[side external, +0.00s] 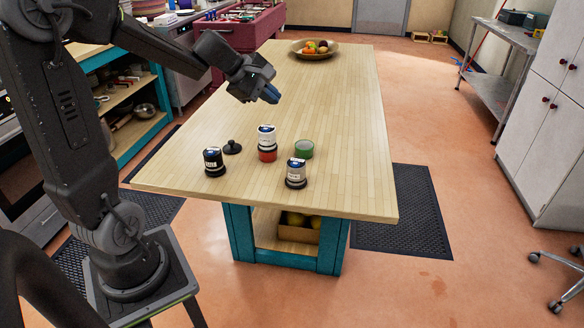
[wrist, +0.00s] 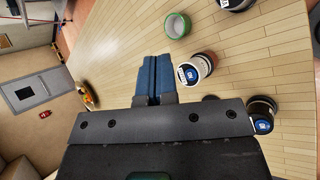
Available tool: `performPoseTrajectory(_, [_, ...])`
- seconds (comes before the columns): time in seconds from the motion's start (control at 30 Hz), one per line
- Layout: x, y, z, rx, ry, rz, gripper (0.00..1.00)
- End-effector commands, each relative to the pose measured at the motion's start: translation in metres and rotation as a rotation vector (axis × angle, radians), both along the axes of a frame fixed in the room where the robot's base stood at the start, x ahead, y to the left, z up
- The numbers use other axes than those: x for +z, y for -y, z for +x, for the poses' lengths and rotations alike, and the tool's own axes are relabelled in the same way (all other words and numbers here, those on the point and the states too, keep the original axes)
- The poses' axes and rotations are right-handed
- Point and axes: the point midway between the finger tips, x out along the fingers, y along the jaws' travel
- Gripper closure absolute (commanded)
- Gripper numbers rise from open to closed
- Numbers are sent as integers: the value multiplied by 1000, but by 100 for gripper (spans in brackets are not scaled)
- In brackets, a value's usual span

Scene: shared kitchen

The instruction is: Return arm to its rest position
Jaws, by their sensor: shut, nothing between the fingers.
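My gripper (side external: 271,95) is above the wooden table (side external: 345,120), to the upper side of the jars. Its blue fingers are pressed together in the wrist view (wrist: 154,76), with nothing between them. My arm reaches in from the left in the side view. The gripper is apart from every object on the table.
A fruit bowl (side external: 315,55) sits at the far end.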

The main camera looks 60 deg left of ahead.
Motion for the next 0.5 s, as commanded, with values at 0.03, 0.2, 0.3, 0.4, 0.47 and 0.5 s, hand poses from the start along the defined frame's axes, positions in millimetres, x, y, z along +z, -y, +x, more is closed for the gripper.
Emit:
performPoseTrajectory(0.03, [9, 31, -9, -135, 4, 85, 100])
performPoseTrajectory(0.2, [20, 131, -70, -714, 11, 491, 100])
performPoseTrajectory(0.3, [17, 163, -114, -1020, 15, 734, 100])
performPoseTrajectory(0.4, [12, 178, -150, -1257, 17, 945, 100])
performPoseTrajectory(0.47, [9, 181, -166, -1363, 16, 1045, 100])
performPoseTrajectory(0.5, [7, 182, -174, -1416, 14, 1101, 100])
